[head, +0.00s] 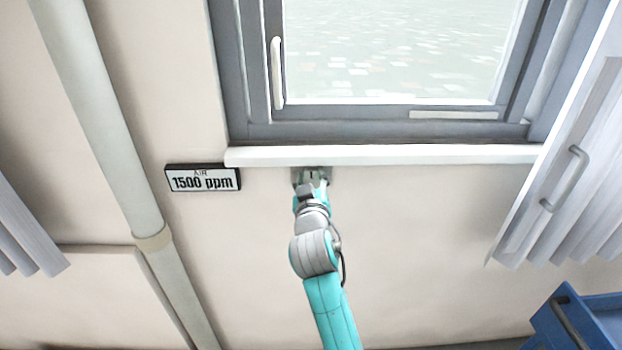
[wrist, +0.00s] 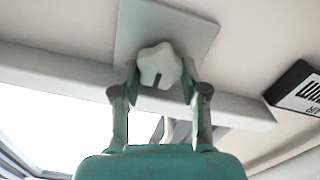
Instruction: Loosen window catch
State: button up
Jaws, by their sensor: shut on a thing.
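A white lobed knob (wrist: 158,62) with a dark mark on it sits on a square grey plate (wrist: 195,38) in the wrist view. My gripper (wrist: 159,78) has one finger on each side of the knob and is shut on it. In the head view, my gripper (head: 312,178) is at the plate (head: 326,174) on the wall just below the window sill, and it hides the knob. The grey-framed window (head: 390,125) is above, with a white upright handle (head: 276,72) at its left side.
The white sill (head: 400,155) juts out just above my gripper. A pipe (head: 105,130) runs down the left. A pale slatted panel with a handle (head: 565,180) and a blue cart (head: 585,322) are at right.

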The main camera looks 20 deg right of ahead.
jog(key=o, duration=1.1)
jog(key=shift+o, duration=0.2)
jog(key=v, duration=1.2)
jog(key=s+d+f+n+g+y, duration=0.15)
jog(key=s+f+y, duration=0.35)
jog(key=s+f, duration=1.55)
jog(key=s+d+m+g, duration=0.1)
jog(key=s+d+m, duration=0.1)
jog(key=s, duration=2.3)
jog(key=shift+r, duration=0.25)
